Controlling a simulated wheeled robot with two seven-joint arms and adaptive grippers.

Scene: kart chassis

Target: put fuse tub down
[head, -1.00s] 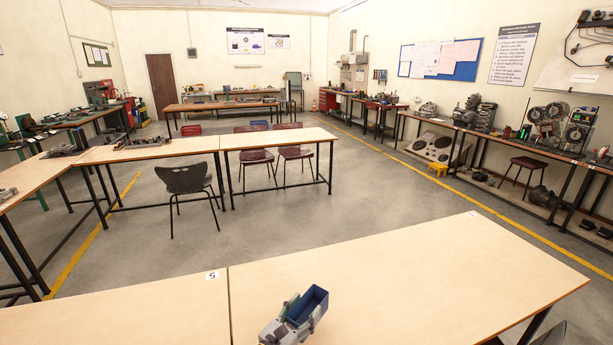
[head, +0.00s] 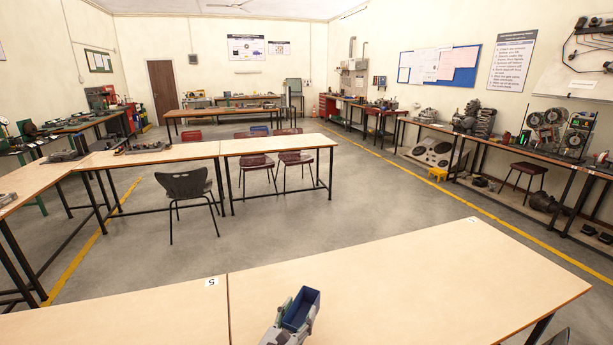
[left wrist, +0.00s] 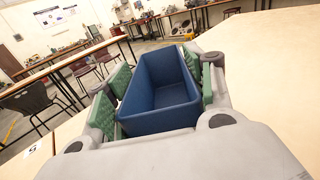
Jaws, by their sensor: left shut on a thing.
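The fuse tub (head: 301,309) is a small blue open-topped box at the bottom middle of the head view. My left gripper (head: 297,314) is shut on it, with a finger on each side. In the left wrist view the tub (left wrist: 160,92) sits between the green finger pads and looks empty inside. The tub is over the near table (head: 400,275); I cannot tell whether its underside touches the tabletop. My right gripper is in neither view.
The near tabletop around the tub is bare apart from small number labels (head: 211,282). A seam between two tabletops runs just left of the tub. Beyond are a grey chair (head: 186,187) and another table (head: 280,144).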

